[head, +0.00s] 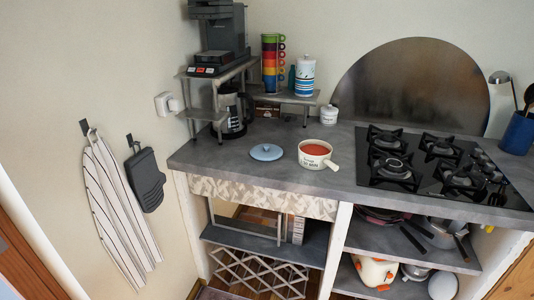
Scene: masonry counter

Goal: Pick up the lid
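A light blue round lid (266,152) with a small knob on top lies flat on the grey counter, in the middle of the head view. A white pot (318,163) with a handle, dark lettering and red contents stands just to the right of the lid, apart from it. No part of my gripper shows in this view.
The counter (220,160) is bare to the left of the lid. A black gas hob (430,165) lies to the right. A metal shelf (215,100) with a coffee machine (218,40), stacked coloured cups (272,60) and a canister (305,76) stands behind. A small white jar (329,114) stands near the wall.

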